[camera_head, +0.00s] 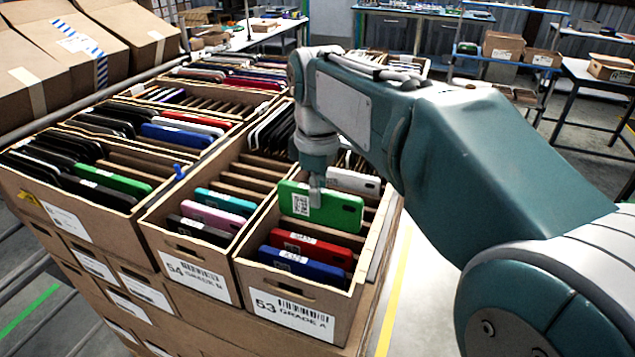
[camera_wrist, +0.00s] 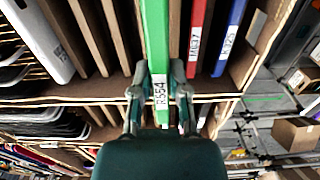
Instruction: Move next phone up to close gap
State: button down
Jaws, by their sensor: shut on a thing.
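A green phone (camera_head: 322,207) with a white label stands in the carton marked 53 GRADE A (camera_head: 293,312). My gripper (camera_head: 317,183) is shut on its upper edge; the wrist view shows both fingers (camera_wrist: 160,95) on either side of the green phone (camera_wrist: 157,40). In front of it in the same carton are a red phone (camera_head: 311,246) and a blue phone (camera_head: 301,268), which the wrist view shows to the right as red (camera_wrist: 197,40) and blue (camera_wrist: 230,38). A white phone (camera_head: 353,181) stands behind the green one. Empty divider slots lie between the white and green phones.
The neighbouring carton 54 (camera_head: 200,277) holds cyan, pink and dark phones. The carton at the left (camera_head: 62,222) holds black phones and a green one. Cardboard dividers stand close around my gripper. Open floor lies to the right.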

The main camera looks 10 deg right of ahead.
jog(key=shift+f, duration=3.6)
jog(key=shift+f, duration=0.2)
jog(key=c, duration=0.5)
grip_release()
jog(key=shift+c, duration=0.2)
notch_tip(320, 180, up, 12)
jog(key=shift+f, duration=0.1)
jog(key=shift+w, duration=0.1)
notch_tip(320, 180, up, 7)
send_over(318, 222)
jog(key=shift+w, duration=0.45)
jog(key=shift+s, duration=0.1)
